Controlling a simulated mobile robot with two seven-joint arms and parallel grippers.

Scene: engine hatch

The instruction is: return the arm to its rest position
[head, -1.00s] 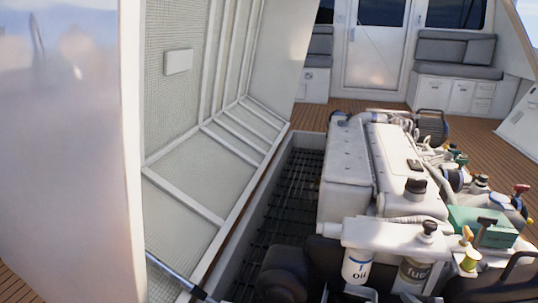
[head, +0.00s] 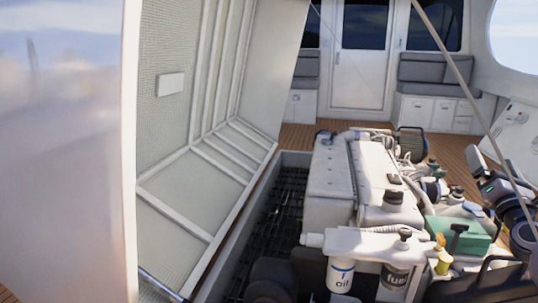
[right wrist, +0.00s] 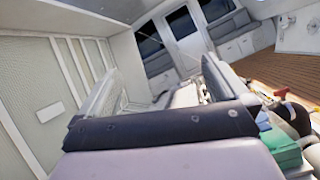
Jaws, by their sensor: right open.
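My right gripper (head: 479,166) is at the right side of the head view, beyond the engine's right side and apart from it. In the right wrist view my right gripper (right wrist: 153,92) shows its two pale fingers spread apart with nothing between them. The dark band of the gripper body fills the lower middle there. My right forearm runs down to the right edge in the head view. My left gripper is not in view.
The white engine (head: 335,180) sits in the open hatch pit (head: 277,205). The raised hatch lid (head: 185,150) stands at left. An oil filter (head: 341,274), a fuel filter (head: 392,280) and a green box (head: 462,232) are in front. A thin pole (head: 455,65) crosses at right.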

